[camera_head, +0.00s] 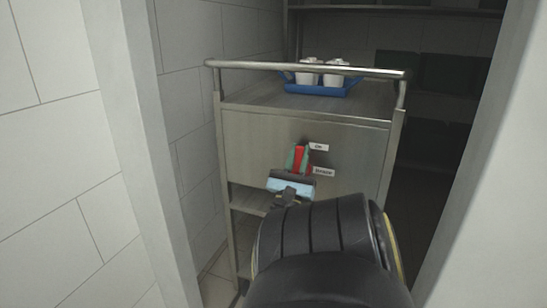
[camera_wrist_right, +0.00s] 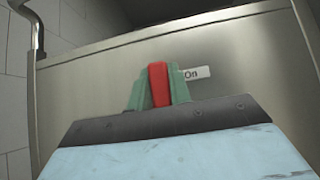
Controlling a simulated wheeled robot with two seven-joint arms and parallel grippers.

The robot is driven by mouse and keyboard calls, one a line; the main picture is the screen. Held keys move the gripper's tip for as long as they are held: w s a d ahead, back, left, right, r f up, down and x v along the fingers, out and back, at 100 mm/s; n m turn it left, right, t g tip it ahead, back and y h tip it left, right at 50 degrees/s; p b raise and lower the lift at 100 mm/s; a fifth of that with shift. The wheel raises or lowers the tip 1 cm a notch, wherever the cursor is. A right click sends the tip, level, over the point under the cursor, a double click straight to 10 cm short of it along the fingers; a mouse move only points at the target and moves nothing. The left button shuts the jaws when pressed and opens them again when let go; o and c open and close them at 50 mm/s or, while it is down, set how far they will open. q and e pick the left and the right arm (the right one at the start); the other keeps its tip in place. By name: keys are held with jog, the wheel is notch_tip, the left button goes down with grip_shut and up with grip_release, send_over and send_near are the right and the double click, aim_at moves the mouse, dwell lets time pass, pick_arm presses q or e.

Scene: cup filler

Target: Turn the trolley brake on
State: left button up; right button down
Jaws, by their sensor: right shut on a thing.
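The trolley (camera_head: 250,145) stands in the doorway with its metal end panel facing me. The brake lever is red (camera_head: 299,157) and sits on this panel, beside a small upper "On" label (camera_head: 318,147) and a lower label (camera_head: 323,171) that seems to read "Released". My right gripper (camera_head: 298,160) is shut on the red lever, with a green finger on each side of it. In the right wrist view, the red lever (camera_wrist_right: 159,85) stands between the green fingers, level with the "On" label (camera_wrist_right: 196,73). The lever's lower part is hidden behind the gripper body. My left gripper is out of view.
A blue tray (camera_head: 320,90) with white cups (camera_head: 308,77) sits on the trolley top behind a metal rail (camera_head: 300,68). White door frames (camera_head: 150,150) stand close on both sides. Dark shelving (camera_head: 440,75) is behind.

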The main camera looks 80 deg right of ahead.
dwell(0.3)
jog(key=c, duration=1.3)
grip_release()
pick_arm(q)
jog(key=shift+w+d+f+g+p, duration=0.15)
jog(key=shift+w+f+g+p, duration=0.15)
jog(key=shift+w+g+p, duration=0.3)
pick_arm(e)
jog(key=v, duration=1.3)
jog(key=shift+w+a+f, duration=0.1)
jog(key=shift+a, duration=0.05)
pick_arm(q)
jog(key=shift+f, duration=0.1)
